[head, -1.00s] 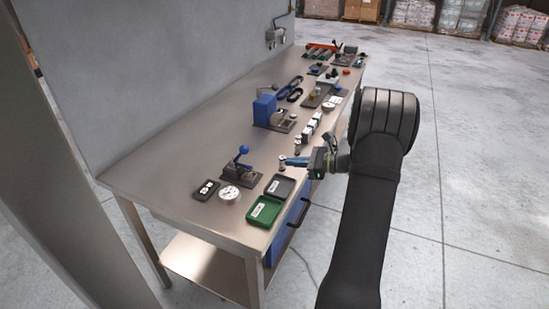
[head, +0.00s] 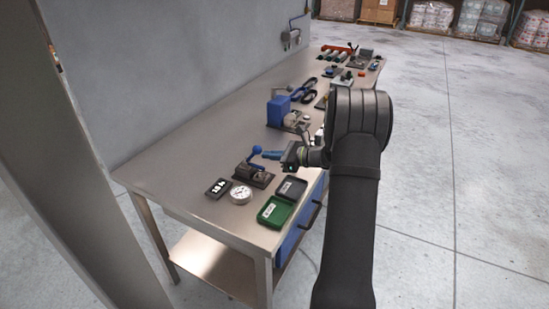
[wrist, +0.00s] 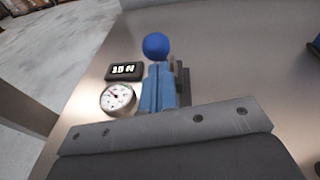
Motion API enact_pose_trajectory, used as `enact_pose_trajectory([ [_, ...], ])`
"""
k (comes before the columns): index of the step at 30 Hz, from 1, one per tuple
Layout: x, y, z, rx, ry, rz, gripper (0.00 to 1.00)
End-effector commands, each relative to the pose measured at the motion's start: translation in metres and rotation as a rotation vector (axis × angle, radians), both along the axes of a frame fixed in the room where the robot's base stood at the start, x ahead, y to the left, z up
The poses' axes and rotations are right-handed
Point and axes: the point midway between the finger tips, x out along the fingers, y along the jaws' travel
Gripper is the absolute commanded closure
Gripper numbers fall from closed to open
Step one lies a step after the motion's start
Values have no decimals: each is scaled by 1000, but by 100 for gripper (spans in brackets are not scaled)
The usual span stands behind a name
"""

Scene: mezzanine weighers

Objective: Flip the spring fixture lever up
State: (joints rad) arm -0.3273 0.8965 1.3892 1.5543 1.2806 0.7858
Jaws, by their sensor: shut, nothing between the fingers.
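The spring fixture (head: 257,178) is a dark base near the close end of the bench. Its lever has a blue ball knob (head: 256,150) and stands above the base in the head view, leaning a little. The knob also shows in the wrist view (wrist: 155,46), just beyond the fingertips. My gripper (head: 266,155) has blue fingers, shut and empty, beside the knob on its right in the head view. The closed fingers also show in the wrist view (wrist: 158,72). They hide most of the lever and base there. Whether they touch the lever I cannot tell.
A dial gauge (head: 240,194) and a small black display (head: 218,187) lie left of the fixture. A green tray (head: 274,212) and a dark tray (head: 291,189) sit at the front edge. A blue block device (head: 278,111) stands farther back. The bench's left side is clear.

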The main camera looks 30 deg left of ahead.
Motion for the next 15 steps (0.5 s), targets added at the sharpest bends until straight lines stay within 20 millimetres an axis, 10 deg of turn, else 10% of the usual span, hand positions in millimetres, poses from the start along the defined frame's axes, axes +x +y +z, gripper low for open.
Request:
enact_pose_trajectory([
  [15, 0, 4, 6, -60, -2, 1, 100],
])
